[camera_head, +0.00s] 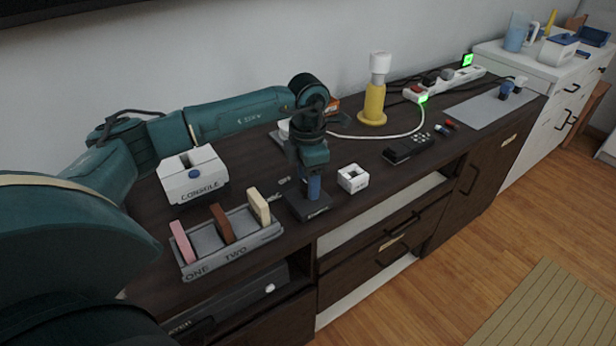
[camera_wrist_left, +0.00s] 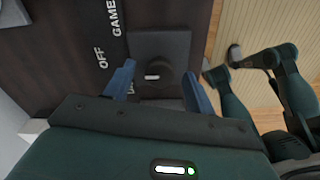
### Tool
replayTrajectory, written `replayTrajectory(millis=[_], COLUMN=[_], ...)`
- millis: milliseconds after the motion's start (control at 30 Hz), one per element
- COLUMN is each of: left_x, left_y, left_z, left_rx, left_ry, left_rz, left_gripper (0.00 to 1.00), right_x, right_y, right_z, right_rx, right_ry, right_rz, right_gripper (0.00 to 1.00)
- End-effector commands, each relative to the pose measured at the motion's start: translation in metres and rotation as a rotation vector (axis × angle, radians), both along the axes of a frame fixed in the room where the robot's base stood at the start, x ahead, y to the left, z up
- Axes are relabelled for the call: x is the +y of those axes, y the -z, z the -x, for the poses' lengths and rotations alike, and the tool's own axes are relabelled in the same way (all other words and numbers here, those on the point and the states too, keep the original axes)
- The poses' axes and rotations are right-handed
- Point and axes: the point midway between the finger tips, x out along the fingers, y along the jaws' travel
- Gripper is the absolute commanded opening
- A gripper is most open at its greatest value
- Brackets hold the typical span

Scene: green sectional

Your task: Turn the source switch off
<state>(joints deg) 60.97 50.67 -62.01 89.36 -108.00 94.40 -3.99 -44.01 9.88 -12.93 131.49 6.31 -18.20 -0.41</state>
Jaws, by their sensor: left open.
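The source switch is a black knob (camera_wrist_left: 154,77) with a white mark, on a dark square plate (camera_wrist_left: 160,44). In the wrist view the labels OFF (camera_wrist_left: 101,57) and GAME (camera_wrist_left: 116,18) lie left of the plate, and another label is mostly hidden by a finger. In the head view the plate (camera_head: 306,208) sits near the cabinet's front edge. My left gripper (camera_head: 313,190) points down over it, open, its blue fingers on either side of the knob. I cannot tell whether they touch it.
A grey rack (camera_head: 233,243) marked ONE and TWO holds upright blocks left of the switch. A white CONSOLE box (camera_head: 192,177) stands behind it. A white cube-like block (camera_head: 352,178), a black remote (camera_head: 405,148) and a yellow lamp-like object (camera_head: 375,103) stand to the right.

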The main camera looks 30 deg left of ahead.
Motion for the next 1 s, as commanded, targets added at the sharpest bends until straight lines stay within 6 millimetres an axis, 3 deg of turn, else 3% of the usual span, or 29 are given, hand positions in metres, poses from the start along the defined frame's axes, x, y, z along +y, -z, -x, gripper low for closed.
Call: replayTrajectory(millis=[167, 400, 600, 800, 1000], left_x=[0.000, 0.000, 0.000, 0.000, 0.000], left_y=[-0.026, -0.081, -0.115, -0.129, -0.130], left_z=[-0.001, -0.001, -0.001, 0.000, 0.000], left_rx=[-0.006, -0.008, -0.004, -0.002, -0.002], left_ry=[-0.001, 0.000, 0.000, 0.000, 0.000], left_rz=[0.002, 0.001, 0.001, 0.000, 0.000], left_gripper=[0.55, 0.55, 0.55, 0.55, 0.55], right_x=[0.000, 0.001, 0.003, 0.003, 0.004], right_y=[-0.002, -0.002, -0.001, 0.003, 0.004], right_z=[0.000, -0.001, -0.003, -0.003, -0.002], right_rx=[0.002, 0.009, 0.012, 0.022, 0.025], right_ry=[-0.001, -0.003, -0.006, -0.008, -0.009], right_rz=[-0.001, -0.001, -0.002, 0.000, -0.001], right_gripper=[0.36, 0.36, 0.36, 0.36, 0.36])
